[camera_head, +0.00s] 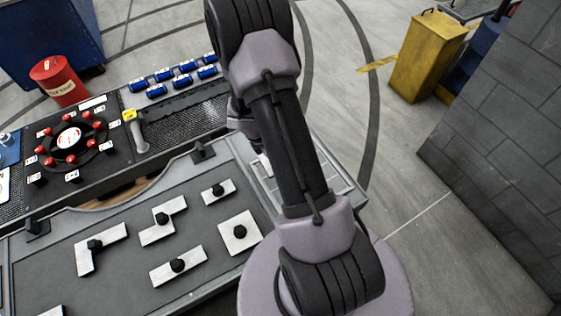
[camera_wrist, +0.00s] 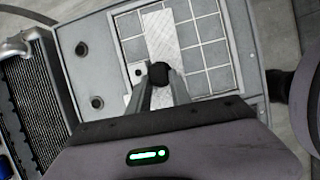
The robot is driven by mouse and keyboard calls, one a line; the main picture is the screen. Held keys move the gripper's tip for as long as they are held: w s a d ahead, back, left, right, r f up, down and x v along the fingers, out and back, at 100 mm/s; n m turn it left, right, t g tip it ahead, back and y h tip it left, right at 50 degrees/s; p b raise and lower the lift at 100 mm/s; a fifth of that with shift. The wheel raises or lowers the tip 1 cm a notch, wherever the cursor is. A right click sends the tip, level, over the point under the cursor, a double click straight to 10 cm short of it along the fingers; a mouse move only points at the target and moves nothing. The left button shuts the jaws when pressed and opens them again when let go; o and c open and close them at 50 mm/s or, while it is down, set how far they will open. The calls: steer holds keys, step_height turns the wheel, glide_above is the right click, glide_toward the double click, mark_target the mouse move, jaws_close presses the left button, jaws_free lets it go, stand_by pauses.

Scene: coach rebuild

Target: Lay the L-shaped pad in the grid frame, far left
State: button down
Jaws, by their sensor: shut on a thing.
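In the wrist view my gripper (camera_wrist: 160,78) is shut on the black knob of a pale, brushed L-shaped pad (camera_wrist: 163,33). In the head view my arm hides the gripper and most of the grid frame (camera_head: 345,183).
On the grey tray (camera_head: 135,290) lie another L-shaped pad (camera_head: 112,236), a stepped pad (camera_head: 152,236), a bar (camera_head: 160,275), a square pad (camera_head: 233,247) and a small pad (camera_head: 228,187). Behind are a red can (camera_head: 62,85), blue cylinders (camera_head: 160,75) and a yellow bin (camera_head: 425,60).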

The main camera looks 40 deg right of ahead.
steer(key=shift+w+d, duration=0.1)
steer(key=shift+d, duration=0.2)
steer(key=shift+f+n, duration=0.2)
steer(key=shift+n, duration=0.1)
steer(key=f+b, duration=0.4)
steer(key=f, duration=0.1)
steer(key=shift+a+b, duration=0.2)
steer(key=shift+b, duration=0.2)
steer(key=shift+f+b, duration=1.2)
steer(key=shift+b, duration=0.15)
stand_by(0.8)
steer(key=c, duration=1.1)
jaws_free()
